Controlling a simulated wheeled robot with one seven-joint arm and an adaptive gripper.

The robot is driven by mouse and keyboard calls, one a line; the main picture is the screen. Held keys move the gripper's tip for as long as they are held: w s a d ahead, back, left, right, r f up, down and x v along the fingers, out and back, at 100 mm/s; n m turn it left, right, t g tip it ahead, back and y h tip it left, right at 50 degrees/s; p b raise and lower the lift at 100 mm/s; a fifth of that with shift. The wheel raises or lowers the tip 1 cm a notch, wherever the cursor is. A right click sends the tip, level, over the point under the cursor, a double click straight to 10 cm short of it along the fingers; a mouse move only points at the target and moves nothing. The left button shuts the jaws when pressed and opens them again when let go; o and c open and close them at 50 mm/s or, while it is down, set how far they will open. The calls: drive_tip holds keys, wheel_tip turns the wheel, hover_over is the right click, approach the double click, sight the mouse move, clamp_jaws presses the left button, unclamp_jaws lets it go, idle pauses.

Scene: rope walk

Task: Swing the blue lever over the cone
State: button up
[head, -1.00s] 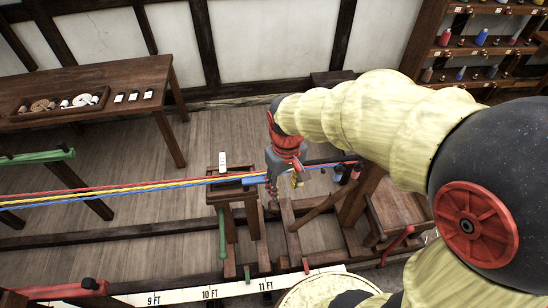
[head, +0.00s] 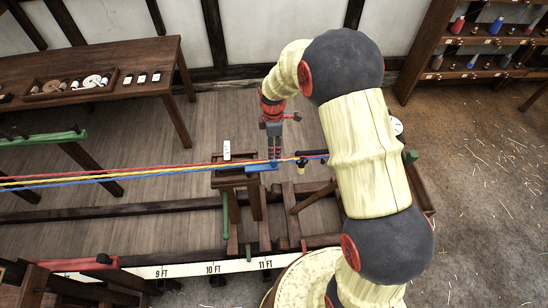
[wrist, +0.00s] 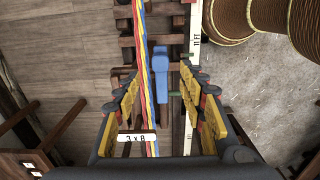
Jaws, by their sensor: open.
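The blue lever (head: 258,167) lies on the wooden stand (head: 231,184), close beside the stretched red, yellow and blue strands (head: 130,173). In the wrist view, the blue lever (wrist: 161,78) shows between my open fingers, ahead of the palm, with the strands (wrist: 146,60) running just left of it. My gripper (head: 273,157) is over the stand, pointing down at the lever's right end. In the wrist view my gripper (wrist: 163,98) is open and empty. I cannot clearly make out the cone; my fingers and arm cover part of that area.
A white card (wrist: 137,138) marked "3 x 8" stands by the strands. A measuring strip (head: 212,268) runs along the front. A wooden table (head: 120,60) is at the back left, shelves (head: 480,40) at the back right. Open floor (head: 480,180) lies on the right.

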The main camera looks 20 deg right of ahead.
sight(262, 169)
drive_tip(key=shift+f+p, duration=0.55)
drive_tip(key=shift+f, duration=3.3)
drive_tip(key=c, duration=0.3)
clamp_jaws()
